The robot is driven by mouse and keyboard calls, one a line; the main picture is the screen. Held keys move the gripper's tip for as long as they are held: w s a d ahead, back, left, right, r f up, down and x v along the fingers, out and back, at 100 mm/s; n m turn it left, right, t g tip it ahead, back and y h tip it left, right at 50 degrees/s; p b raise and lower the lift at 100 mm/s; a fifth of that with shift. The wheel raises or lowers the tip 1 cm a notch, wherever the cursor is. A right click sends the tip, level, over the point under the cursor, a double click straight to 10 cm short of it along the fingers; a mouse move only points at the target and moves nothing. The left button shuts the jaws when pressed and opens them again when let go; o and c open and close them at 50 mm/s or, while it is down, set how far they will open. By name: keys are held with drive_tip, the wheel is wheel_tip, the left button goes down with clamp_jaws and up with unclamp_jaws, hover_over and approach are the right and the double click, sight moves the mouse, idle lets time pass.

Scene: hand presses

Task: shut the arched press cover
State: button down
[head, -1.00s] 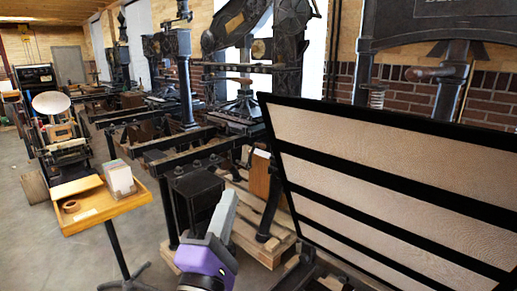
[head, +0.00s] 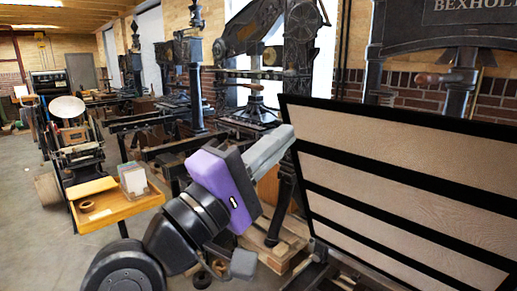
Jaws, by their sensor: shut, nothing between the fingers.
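The press cover (head: 390,138) is a large tan panel in a black frame with several black bars. It stands raised and tilted at the right, in front of the arched press (head: 430,30). My gripper (head: 284,137), with a purple body and grey fingers, is shut and empty. Its fingertips are at the cover's left edge, near the upper left corner. I cannot tell whether they touch it or which side of the frame they are on. The press bed below the cover is mostly hidden.
A small wooden table (head: 118,212) with a tape roll and a stack of cards stands at the left. Other dark iron presses (head: 262,60) line the back. A wooden pallet (head: 270,250) lies under the press. Grey floor (head: 40,240) is open at the far left.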

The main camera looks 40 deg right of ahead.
sight(316, 108)
drive_tip(key=p+x, duration=0.2)
drive_tip(key=x, duration=0.5)
